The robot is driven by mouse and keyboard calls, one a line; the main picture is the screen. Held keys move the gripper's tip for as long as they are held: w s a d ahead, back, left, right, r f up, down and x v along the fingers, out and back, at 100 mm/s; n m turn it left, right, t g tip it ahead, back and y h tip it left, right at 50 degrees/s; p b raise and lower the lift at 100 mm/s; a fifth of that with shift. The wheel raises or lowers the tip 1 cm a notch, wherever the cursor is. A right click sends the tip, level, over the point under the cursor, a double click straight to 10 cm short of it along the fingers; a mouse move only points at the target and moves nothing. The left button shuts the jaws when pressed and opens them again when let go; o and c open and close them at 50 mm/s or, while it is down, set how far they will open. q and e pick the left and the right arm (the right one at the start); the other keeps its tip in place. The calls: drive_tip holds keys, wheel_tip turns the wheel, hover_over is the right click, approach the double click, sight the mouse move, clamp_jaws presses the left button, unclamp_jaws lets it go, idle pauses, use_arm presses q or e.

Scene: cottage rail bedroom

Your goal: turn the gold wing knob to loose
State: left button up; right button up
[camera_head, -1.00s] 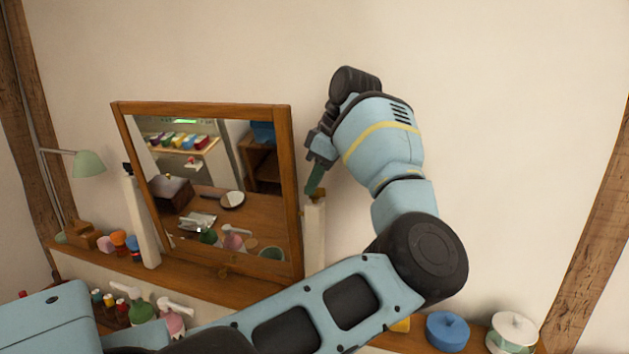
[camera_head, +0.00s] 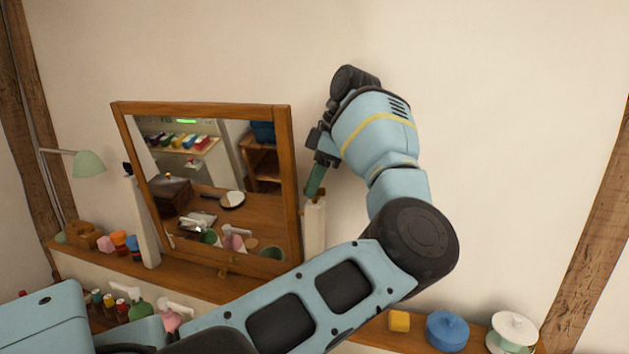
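A wooden-framed mirror (camera_head: 291,180) stands tilted between two white posts on a wooden shelf. My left gripper (camera_head: 315,182) points down at the top of the right white post (camera_head: 314,228), beside the mirror's right edge. Its green fingers overlap in this view, so their opening is not clear. A dark knob (camera_head: 127,168) sits on the left post (camera_head: 142,222). My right gripper is not in view.
The wall behind is bare.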

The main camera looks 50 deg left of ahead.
use_arm(q)
drive_tip(key=shift+r, duration=0.1)
drive_tip(key=v, duration=0.7)
drive_tip(key=shift+d+r, duration=0.15)
drive_tip(key=shift+r, duration=0.1)
drive_tip(key=shift+w, duration=0.1)
